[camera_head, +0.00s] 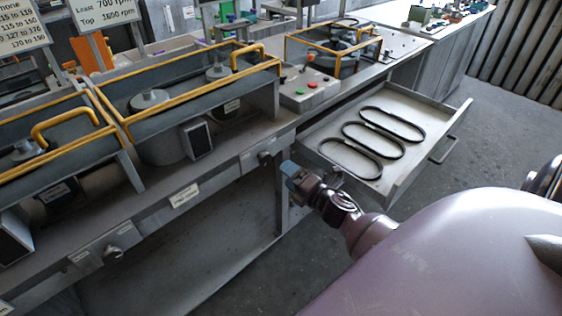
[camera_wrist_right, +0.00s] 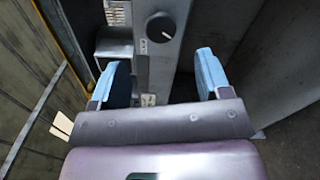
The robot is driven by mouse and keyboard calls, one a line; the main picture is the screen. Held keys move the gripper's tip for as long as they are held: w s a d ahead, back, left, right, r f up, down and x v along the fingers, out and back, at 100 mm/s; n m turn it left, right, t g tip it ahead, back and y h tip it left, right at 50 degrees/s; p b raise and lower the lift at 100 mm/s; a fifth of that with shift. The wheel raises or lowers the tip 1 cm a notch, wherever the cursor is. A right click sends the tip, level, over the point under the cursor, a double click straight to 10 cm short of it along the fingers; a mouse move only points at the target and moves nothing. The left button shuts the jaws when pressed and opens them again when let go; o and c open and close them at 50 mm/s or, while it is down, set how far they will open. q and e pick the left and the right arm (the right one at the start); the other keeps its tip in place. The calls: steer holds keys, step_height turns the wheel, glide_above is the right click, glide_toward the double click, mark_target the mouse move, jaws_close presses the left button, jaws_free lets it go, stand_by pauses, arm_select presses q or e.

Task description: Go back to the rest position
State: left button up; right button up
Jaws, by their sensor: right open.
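My right gripper (camera_head: 291,176) is in front of the bench, near its front panel and just left of the open drawer. In the right wrist view its two blue fingertips (camera_wrist_right: 158,78) stand wide apart with nothing between them. A dark round knob (camera_wrist_right: 161,27) on the grey bench panel shows beyond the fingers, apart from them. The same knob also seems to show in the head view (camera_head: 265,158). My left gripper is in neither view.
An open drawer (camera_head: 452,127) juts out from the bench, holding three black belts (camera_head: 358,149). Machines with yellow-framed guards (camera_head: 128,122) line the bench. A control box (camera_head: 308,91) with red and green buttons sits on it. The floor (camera_head: 500,150) right of the drawer is clear.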

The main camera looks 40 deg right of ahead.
steer(key=shift+s, duration=0.6)
